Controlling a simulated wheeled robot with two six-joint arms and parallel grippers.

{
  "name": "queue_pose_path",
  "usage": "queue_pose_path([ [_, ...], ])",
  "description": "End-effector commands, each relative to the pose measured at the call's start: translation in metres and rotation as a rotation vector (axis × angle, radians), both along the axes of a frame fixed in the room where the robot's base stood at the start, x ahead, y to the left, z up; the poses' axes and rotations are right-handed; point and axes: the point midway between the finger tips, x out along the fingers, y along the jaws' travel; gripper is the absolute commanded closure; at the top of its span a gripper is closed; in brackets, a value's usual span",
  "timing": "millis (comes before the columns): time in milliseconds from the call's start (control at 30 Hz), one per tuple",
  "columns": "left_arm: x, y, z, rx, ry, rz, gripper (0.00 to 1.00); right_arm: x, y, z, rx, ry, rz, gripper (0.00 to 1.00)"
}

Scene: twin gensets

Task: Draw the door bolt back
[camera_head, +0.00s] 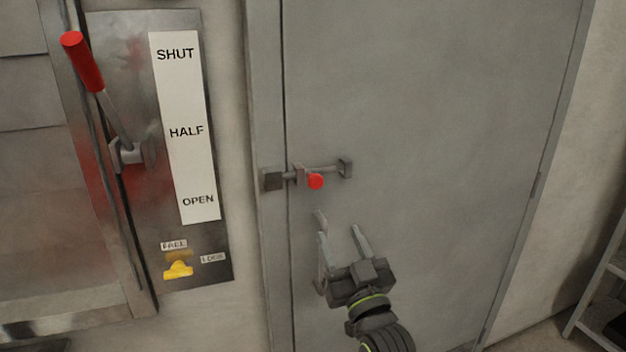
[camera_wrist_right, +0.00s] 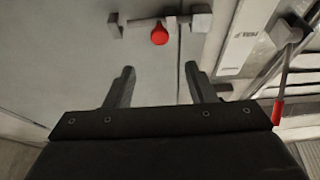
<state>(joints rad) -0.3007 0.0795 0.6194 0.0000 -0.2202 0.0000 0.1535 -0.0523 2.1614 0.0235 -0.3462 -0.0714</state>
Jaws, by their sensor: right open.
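The door bolt (camera_head: 325,170) is a grey bar with a red knob (camera_head: 316,181), mounted on the left side of the grey door (camera_head: 430,120). Its left end reaches the bracket (camera_head: 272,179) on the door frame. My right gripper (camera_head: 338,222) is open and empty, below the knob and apart from it. In the right wrist view the red knob (camera_wrist_right: 159,35) shows beyond and between the open fingers (camera_wrist_right: 158,78), near the top edge. My left gripper is not in view.
Left of the door is a metal panel (camera_head: 120,35) with a red-handled lever (camera_head: 82,62) and a SHUT, HALF, OPEN scale (camera_head: 185,105). A yellow knob (camera_head: 178,269) sits below it. A shelf rack (camera_head: 605,285) stands at far right. The door face right of the bolt is clear.

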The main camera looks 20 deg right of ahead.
Motion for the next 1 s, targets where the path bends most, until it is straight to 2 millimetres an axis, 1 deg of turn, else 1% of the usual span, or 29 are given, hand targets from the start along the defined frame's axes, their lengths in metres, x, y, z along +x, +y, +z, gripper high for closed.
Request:
queue_pose_path([
  [33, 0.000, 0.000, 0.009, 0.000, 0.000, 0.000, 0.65, 0.009, 0.001, 0.009, -0.003, -0.002, 0.001, 0.50],
  [200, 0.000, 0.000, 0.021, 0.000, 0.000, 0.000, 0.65, 0.042, 0.002, 0.022, -0.004, 0.000, 0.001, 0.50],
  [600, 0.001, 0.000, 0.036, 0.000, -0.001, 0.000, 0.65, 0.112, 0.004, 0.049, -0.003, 0.000, 0.001, 0.50],
  [800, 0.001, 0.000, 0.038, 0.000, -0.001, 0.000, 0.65, 0.134, 0.004, 0.056, -0.001, 0.000, 0.001, 0.50],
  [1000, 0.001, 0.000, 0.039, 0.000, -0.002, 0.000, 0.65, 0.142, 0.005, 0.059, 0.000, 0.000, 0.001, 0.50],
])
